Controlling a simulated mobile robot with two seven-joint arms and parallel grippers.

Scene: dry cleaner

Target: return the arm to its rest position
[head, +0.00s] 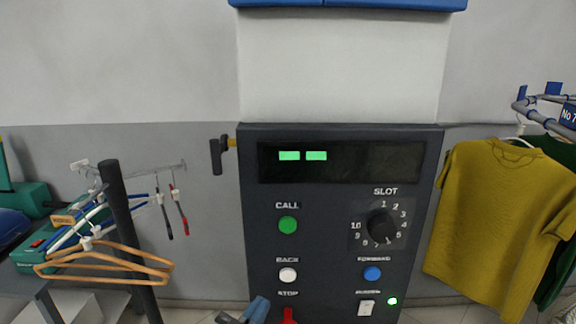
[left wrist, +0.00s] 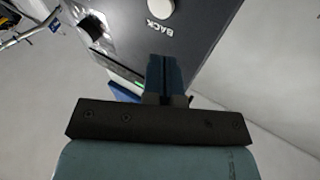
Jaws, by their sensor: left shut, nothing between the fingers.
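My left gripper (head: 244,314) shows only in part at the bottom edge of the head view, in front of the lower left of the dark control panel (head: 330,245). In the left wrist view, its dark fingers (left wrist: 166,78) are shut together with nothing between them. The fingers point toward the panel, and the white BACK button (left wrist: 160,8) shows beyond them. I cannot tell how far the fingertips are from the panel. My right gripper is in neither view.
The panel has a green CALL button (head: 288,225), a slot dial (head: 383,225), a blue button (head: 372,273) and a red STOP control (head: 288,316). A rack with wooden hangers (head: 105,262) stands left. A mustard shirt (head: 495,225) hangs from a rail at right.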

